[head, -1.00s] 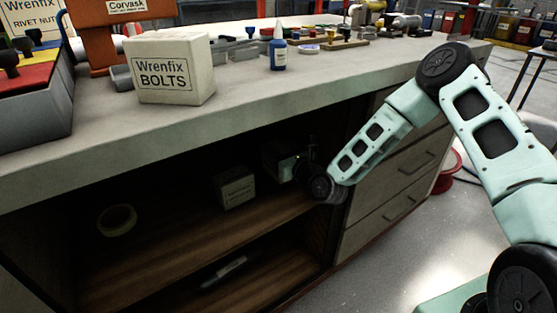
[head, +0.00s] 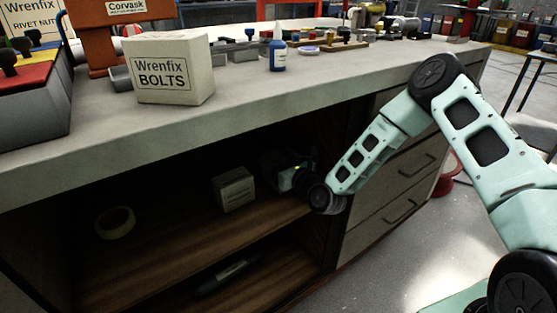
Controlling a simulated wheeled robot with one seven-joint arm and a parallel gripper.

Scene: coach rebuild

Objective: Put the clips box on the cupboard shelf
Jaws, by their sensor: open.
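A small pale box with a printed label (head: 233,189) stands upright on the upper shelf (head: 180,243) inside the dark open cupboard. Its label is too small and dim to read, so I cannot confirm it is the clips box. My gripper (head: 268,168) is inside the cupboard, just right of and behind this box. It is open, but its fingertips are dim and hard to make out. I see no object between them, and a small gap seems to separate it from the box.
A roll of tape (head: 115,222) lies on the shelf to the left, with bare wood between. A dark long object (head: 228,274) lies on the lower shelf. The worktop (head: 300,95) overhangs the opening and carries a Wrenfix bolts box (head: 174,70). Drawers (head: 395,180) flank the right.

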